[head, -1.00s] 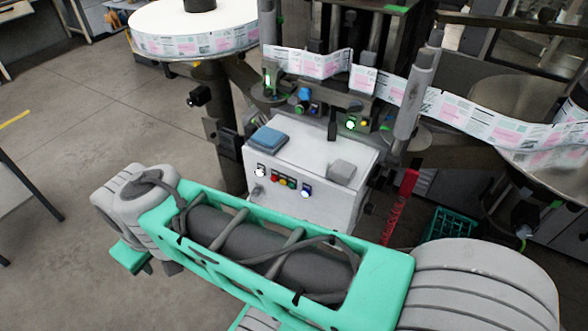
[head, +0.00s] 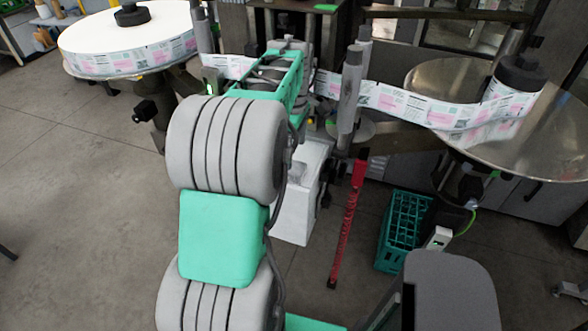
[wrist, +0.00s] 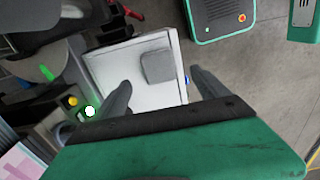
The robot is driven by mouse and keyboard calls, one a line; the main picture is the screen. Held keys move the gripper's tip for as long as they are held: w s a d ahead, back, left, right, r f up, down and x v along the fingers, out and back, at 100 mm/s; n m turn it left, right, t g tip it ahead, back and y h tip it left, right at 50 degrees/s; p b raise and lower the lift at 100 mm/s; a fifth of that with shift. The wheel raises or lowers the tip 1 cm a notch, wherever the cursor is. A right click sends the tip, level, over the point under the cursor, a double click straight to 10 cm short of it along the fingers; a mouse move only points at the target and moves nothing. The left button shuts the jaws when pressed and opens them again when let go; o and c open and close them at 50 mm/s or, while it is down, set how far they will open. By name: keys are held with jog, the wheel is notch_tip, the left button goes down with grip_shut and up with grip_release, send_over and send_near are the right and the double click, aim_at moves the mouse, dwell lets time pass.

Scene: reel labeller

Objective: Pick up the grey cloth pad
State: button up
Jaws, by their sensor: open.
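The grey cloth pad (wrist: 157,66) lies flat on the white top of the control box (wrist: 105,68) in the wrist view. My gripper (wrist: 163,88) is open above the box, its two dark fingers apart. In the picture the pad shows between and just beyond the fingertips, and nothing is held. Whether the fingers are level with the pad I cannot tell. The blue cloth is not visible now.
Open floor (head: 80,200) lies to the left.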

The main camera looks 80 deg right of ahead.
aim_at(294, 167)
notch_tip(294, 167, down, 8)
jog(key=shift+d+r+p, duration=0.15)
jog(key=shift+p, duration=0.9)
jog(key=shift+w, duration=0.1)
jog(key=c, duration=1.5)
jog(key=shift+o, duration=0.2)
jog(key=shift+r, duration=0.1)
